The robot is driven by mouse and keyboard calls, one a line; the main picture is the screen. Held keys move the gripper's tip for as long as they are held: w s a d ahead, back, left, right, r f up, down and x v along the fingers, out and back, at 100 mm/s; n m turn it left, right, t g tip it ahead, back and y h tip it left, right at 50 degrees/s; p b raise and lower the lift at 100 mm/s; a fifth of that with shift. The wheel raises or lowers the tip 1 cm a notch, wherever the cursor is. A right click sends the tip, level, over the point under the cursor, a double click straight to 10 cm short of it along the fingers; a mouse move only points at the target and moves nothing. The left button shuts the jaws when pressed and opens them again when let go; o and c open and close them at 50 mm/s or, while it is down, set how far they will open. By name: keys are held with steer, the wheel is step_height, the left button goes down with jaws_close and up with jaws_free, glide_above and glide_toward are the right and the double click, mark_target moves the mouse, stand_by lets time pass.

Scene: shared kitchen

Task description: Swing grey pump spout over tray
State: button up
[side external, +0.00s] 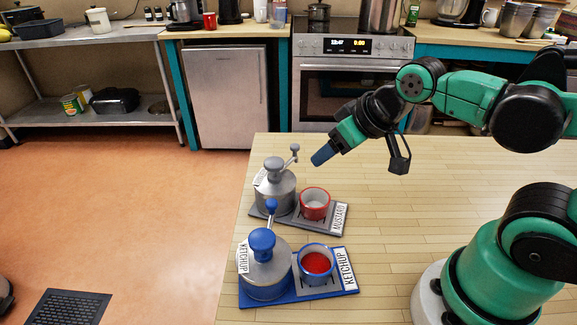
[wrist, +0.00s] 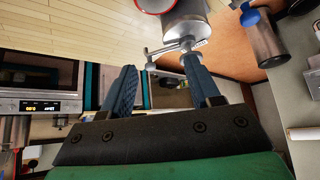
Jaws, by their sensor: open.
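The grey pump (side external: 276,188) stands on the left of the grey tray (side external: 290,221), labelled MUSTARD. Its thin spout (side external: 289,158) rises toward the back right and ends in a small ball, beyond the red-rimmed cup. That cup (side external: 315,205) sits on the right of the tray and looks pale inside. My gripper (side external: 318,157) is above and behind the cup, right of the spout's end and apparently apart from it. In the wrist view my gripper (wrist: 160,72) is open, and the spout (wrist: 166,48) shows between its blue fingers. Contact with the right finger cannot be told.
In front, a blue KETCHUP tray (side external: 290,297) holds a blue-knobbed pump (side external: 265,270) and a blue cup (side external: 317,266) with red contents. The wooden table (side external: 400,215) is clear right of the trays. Its left edge runs close beside both pumps.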

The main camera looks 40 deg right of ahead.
steer(key=n+g+y, duration=0.4)
steer(key=n+g, duration=0.2)
steer(key=n, duration=0.9)
glide_above(295, 145)
steer(key=d, duration=0.3)
steer(key=shift+s+a+x, duration=0.1)
steer(key=shift+s+x, duration=0.1)
steer(key=shift+x, duration=1.05)
steer(key=shift+s+a+x, duration=0.15)
steer(key=shift+x, duration=1.1)
steer(key=shift+r, duration=0.1)
jaws_close()
